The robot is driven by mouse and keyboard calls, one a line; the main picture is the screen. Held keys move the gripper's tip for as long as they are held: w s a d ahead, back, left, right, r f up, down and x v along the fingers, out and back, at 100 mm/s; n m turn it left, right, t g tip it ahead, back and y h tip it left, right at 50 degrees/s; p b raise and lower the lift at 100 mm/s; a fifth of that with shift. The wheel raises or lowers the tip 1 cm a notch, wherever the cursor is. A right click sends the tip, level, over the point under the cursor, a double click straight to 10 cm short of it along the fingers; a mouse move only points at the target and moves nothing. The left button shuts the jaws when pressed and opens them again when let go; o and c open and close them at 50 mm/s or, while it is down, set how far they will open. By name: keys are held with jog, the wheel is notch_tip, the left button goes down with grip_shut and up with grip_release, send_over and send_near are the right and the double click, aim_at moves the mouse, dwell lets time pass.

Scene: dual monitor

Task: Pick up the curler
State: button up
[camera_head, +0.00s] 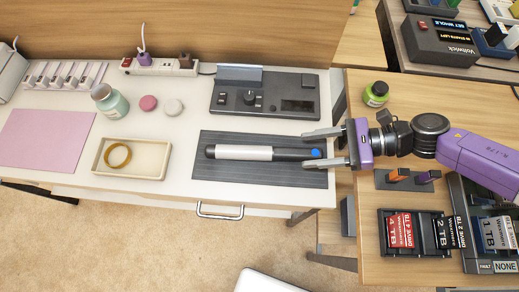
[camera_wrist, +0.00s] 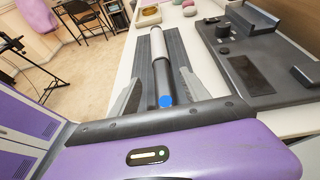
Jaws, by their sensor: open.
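The curler (camera_head: 245,153) is a long rod with a white middle, black ends and a blue tip at its right end. It lies flat on a dark ribbed mat (camera_head: 230,175) on the white table. My purple gripper (camera_head: 325,148) comes in from the right with its grey fingers apart, one on each side of the curler's blue-tipped end. In the wrist view the curler (camera_wrist: 162,60) runs away between the open fingers of my gripper (camera_wrist: 160,88). Whether the fingers touch it cannot be told.
A dark control panel (camera_head: 262,103) stands behind the mat. A power strip (camera_head: 160,67), a teal jar (camera_head: 110,101) and a cream tray (camera_head: 131,175) with a yellow ring are further left. A wooden desk (camera_head: 365,200) with drives stands on the right under my arm.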

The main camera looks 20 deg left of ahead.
aim_at(290, 152)
jog(key=shift+p+x, duration=0.55)
jog(key=shift+x, duration=2.5)
jog(key=shift+f, duration=0.15)
grip_shut()
